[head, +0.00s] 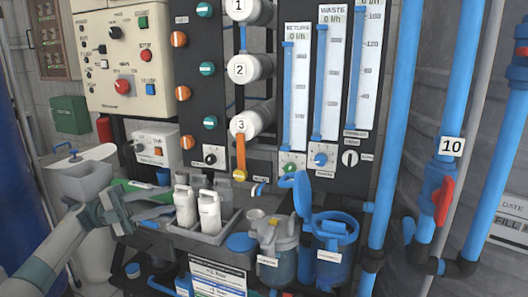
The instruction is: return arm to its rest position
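My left arm comes in from the lower left, and its grey gripper (158,204) points right, in front of the rack's lower shelf. Its two fingers look spread apart with nothing between them. The fingertips are close to a grey tray (205,238) holding white bottles (209,213); I cannot tell whether they touch it. My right gripper is not in view.
The rack carries a control panel (125,55), numbered white vessels (245,69) and flow meters (331,80). Blue-lidded containers (333,250) stand at the lower middle. A blue pipe (459,85) with a red-handled valve (444,200) stands right.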

